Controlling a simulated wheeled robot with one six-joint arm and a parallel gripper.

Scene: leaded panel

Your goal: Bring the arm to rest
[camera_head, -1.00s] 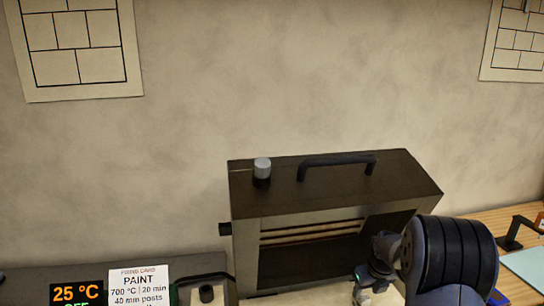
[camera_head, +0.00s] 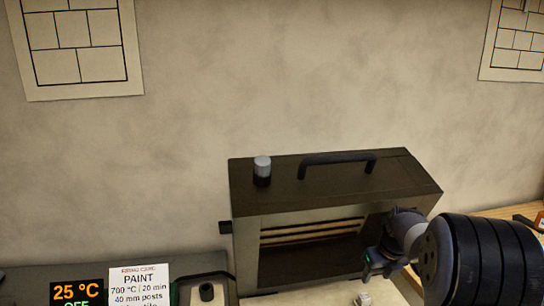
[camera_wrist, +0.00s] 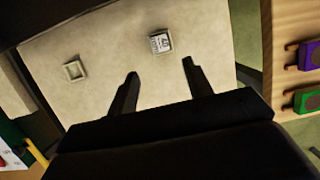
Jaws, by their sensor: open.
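My arm reaches in from the right in the head view, in front of the dark kiln (camera_head: 335,186). My gripper (camera_head: 370,272) points down above a pale shelf (camera_head: 300,298). In the wrist view my gripper (camera_wrist: 160,70) has its two black fingers spread wide with nothing between them. A small pale block with a printed label (camera_wrist: 161,44) sits on the shelf just beyond the fingertips, apart from them. The block also shows below the gripper in the head view (camera_head: 362,299).
A second small pale square piece (camera_wrist: 75,70) lies on the shelf. A wooden rack with purple (camera_wrist: 310,55) and green (camera_wrist: 308,100) pieces stands at right in the wrist view. A temperature display (camera_head: 77,293) and a firing card (camera_head: 139,287) stand left of the kiln.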

